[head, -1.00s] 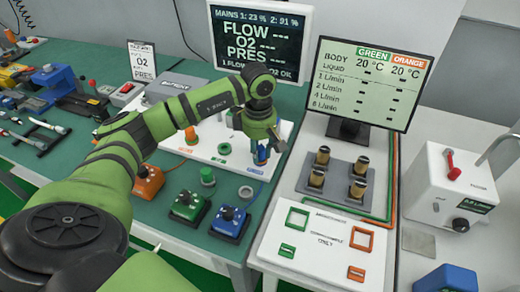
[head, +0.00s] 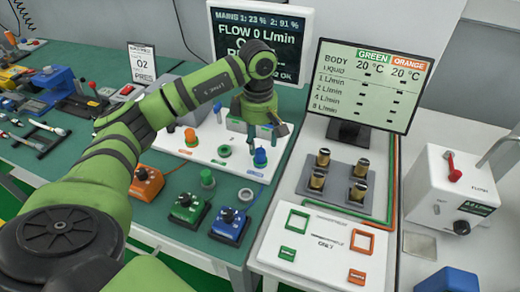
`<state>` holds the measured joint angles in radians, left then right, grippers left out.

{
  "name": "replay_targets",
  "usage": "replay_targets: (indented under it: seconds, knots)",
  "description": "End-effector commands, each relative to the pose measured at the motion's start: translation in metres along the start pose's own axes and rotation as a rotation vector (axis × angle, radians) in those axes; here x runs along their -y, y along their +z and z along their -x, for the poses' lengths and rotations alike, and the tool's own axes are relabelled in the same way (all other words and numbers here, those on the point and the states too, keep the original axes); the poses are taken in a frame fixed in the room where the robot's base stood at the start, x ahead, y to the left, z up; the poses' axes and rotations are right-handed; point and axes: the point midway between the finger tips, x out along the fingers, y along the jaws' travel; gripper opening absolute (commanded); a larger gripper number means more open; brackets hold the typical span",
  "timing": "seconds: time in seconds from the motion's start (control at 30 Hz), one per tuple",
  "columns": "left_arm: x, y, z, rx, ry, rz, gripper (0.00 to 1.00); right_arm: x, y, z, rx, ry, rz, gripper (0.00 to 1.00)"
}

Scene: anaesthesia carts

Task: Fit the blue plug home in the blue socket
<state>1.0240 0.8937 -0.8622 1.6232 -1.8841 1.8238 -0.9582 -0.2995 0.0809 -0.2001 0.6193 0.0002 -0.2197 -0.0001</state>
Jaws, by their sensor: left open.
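The blue plug (head: 260,157) stands upright at the right end of the white socket board (head: 203,149), at the blue-marked place. The blue socket is hidden under it, and I cannot tell how deep the plug sits. My left gripper (head: 264,139) is open and empty, just above the plug, with its fingers pointing down. The plug's top shows below the fingers and looks clear of them. My right gripper is not in view.
An orange plug (head: 190,135) and a green piece (head: 224,150) sit on the same board. Orange (head: 147,181), green (head: 188,207) and blue (head: 229,223) knob boxes stand in front. A monitor (head: 262,45) rises behind. Valves (head: 340,176) stand right.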

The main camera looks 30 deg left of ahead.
Motion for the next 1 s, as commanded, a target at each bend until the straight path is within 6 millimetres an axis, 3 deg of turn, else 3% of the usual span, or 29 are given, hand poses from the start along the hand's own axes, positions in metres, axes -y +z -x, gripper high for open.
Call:
replay_targets:
  seconds: [0.1,0.33,1.0]
  knots:
    - [-0.001,0.000,0.027,0.000,0.004,-0.001,0.55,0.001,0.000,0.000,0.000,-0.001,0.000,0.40]
    - [-0.001,0.000,0.058,0.000,0.001,0.001,0.55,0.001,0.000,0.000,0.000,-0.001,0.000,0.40]
    - [0.000,0.000,0.065,0.000,-0.001,0.000,0.55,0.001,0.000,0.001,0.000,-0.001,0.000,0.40]
